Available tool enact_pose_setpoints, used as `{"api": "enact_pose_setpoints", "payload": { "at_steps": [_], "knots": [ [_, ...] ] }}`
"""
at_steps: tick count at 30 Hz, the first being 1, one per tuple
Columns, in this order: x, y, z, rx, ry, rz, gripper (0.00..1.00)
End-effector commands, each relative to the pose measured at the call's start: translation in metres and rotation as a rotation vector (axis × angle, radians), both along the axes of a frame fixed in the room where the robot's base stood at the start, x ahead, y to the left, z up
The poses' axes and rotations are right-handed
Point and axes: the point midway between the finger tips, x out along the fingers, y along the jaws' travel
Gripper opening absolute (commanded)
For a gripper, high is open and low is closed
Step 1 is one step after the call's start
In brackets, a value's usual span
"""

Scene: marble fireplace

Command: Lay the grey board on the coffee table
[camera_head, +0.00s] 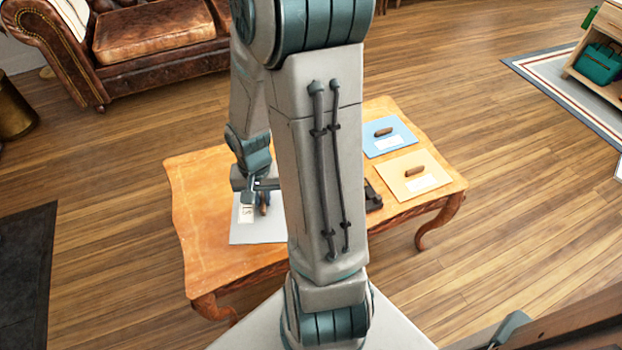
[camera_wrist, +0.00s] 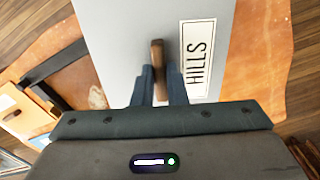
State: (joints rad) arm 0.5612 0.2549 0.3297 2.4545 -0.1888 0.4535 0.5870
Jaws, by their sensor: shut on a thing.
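The grey board (camera_head: 262,232) is flat over the left part of the wooden coffee table (camera_head: 200,215). In the wrist view the grey board (camera_wrist: 120,40) has a brown wooden handle (camera_wrist: 157,52) and a white label reading "HILLS" (camera_wrist: 196,52). My gripper (camera_wrist: 160,88) is shut on this handle. In the head view my gripper (camera_head: 260,198) is above the board, partly hidden by my arm. I cannot tell whether the board touches the tabletop.
A blue board (camera_head: 390,136) and an orange board (camera_head: 412,177), each with a handle and label, lie on the table's right part. A dark object (camera_head: 373,197) lies beside them, partly hidden by my arm. A leather sofa (camera_head: 150,45) stands behind.

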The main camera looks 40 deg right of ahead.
Motion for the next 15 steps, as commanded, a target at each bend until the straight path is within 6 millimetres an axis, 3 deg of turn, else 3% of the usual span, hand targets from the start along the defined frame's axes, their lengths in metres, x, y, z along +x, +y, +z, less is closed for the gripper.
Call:
{"api": "enact_pose_setpoints", "payload": {
  "at_steps": [3, 7, 15],
  "knots": [
    [-0.011, -0.003, -0.007, 0.000, -0.002, -0.046, 0.00],
    [-0.011, -0.002, -0.008, 0.000, -0.003, -0.051, 0.00],
    [0.022, 0.033, -0.041, 0.002, 0.000, -0.041, 0.00]
  ]
}}
